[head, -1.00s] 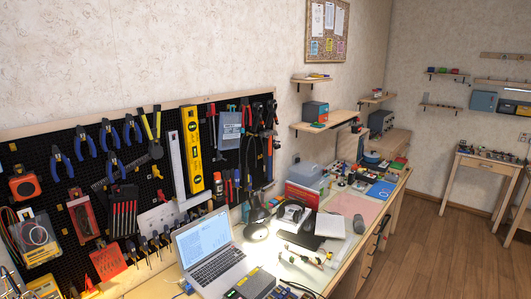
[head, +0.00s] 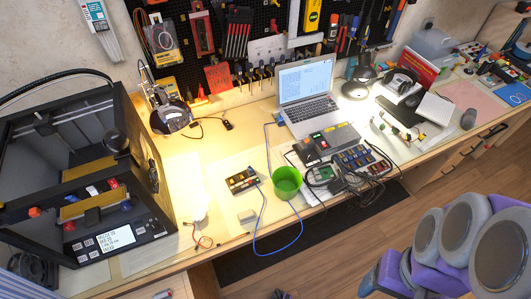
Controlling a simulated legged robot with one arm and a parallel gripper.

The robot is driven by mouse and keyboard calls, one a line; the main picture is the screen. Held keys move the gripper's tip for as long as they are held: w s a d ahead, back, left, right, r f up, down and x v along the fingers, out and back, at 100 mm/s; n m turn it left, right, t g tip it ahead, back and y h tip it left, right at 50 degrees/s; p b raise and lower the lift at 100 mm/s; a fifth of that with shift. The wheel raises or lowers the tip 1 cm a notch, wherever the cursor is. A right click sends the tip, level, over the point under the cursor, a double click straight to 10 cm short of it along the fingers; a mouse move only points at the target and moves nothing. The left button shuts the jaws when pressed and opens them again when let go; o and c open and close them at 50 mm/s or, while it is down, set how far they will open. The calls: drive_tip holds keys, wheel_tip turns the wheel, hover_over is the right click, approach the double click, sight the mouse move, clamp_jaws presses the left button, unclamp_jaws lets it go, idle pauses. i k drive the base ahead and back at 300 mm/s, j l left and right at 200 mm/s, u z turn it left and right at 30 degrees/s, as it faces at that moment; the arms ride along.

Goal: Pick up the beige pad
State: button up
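I cannot tell for certain which thing is the beige pad. A flat pinkish-beige mat (head: 474,98) lies at the right end of the workbench. A pale beige sheet (head: 145,257) lies flat at the bench's front left, below the printer. A small grey-beige block (head: 246,216) sits near the front edge, left of the green cup. Purple and grey parts of my arm show at the lower right, in front of the bench and apart from it. Its lower left end (head: 384,281) seems to be my gripper; its fingers cannot be made out.
A 3D printer (head: 110,170) fills the left of the bench (head: 225,110). A green cup (head: 287,182) stands near the front edge, with a loose blue cable beside it. Electronics (head: 362,165), a laptop (head: 305,92) and a lamp (head: 362,75) stand further right. Floor is open at right.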

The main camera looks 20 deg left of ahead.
sight(244, 217)
drive_tip(key=u, duration=1.65)
